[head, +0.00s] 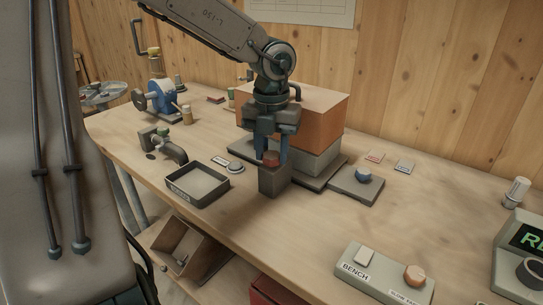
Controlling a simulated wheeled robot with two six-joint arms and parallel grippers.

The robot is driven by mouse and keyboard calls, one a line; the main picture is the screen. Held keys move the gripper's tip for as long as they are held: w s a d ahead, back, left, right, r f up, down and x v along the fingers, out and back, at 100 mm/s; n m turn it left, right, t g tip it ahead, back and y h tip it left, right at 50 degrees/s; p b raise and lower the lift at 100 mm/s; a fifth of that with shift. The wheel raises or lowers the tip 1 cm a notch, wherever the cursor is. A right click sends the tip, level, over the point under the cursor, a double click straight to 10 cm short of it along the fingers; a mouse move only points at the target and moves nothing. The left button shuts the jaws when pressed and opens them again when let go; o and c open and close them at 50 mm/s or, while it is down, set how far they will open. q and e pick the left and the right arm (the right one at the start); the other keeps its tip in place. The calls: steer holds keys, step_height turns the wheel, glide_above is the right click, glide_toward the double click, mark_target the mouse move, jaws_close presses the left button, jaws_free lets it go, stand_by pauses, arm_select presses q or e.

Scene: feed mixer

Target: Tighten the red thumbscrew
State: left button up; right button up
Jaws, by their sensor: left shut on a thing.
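The red thumbscrew (270,158) sits on top of a dark grey block (272,182) near the middle of the workbench. My left gripper (271,155) comes down from above, with its two blue-grey fingers on either side of the thumbscrew. It is shut on the thumbscrew. The fingers partly hide the thumbscrew, and its threads cannot be seen. My right gripper is not in view.
An orange-brown box (308,118) on a grey base stands right behind the block. A dark plate with a blue knob (363,174) is to the right. A shallow black tray (197,184) lies to the left. A bench panel (385,275) is at the front right.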

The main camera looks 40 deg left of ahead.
arm_select(q)
steer(key=m, duration=0.2)
steer(key=shift+m+b, duration=0.35)
steer(key=shift+m, duration=0.95)
steer(key=m, duration=0.2)
steer(key=shift+m, duration=0.4)
steer(key=m, duration=0.2)
steer(key=shift+m, duration=0.3)
steer(key=m, duration=0.2)
steer(key=shift+a+r+m, duration=0.1)
steer(key=shift+m, duration=0.3)
steer(key=shift+m+p, duration=0.3)
steer(key=shift+m, duration=0.2)
steer(key=m, duration=0.3)
steer(key=shift+m+p, duration=0.3)
steer(key=shift+p, duration=0.1)
steer(key=m, duration=0.2)
steer(key=shift+w+m+p, duration=0.1)
steer(key=shift+m+p, duration=0.2)
steer(key=shift+p, duration=0.1)
steer(key=m+p, duration=0.1)
steer(key=m, duration=0.4)
steer(key=shift+p, duration=0.3)
steer(key=shift+m+p, duration=0.5)
steer(key=shift+m, duration=1.6)
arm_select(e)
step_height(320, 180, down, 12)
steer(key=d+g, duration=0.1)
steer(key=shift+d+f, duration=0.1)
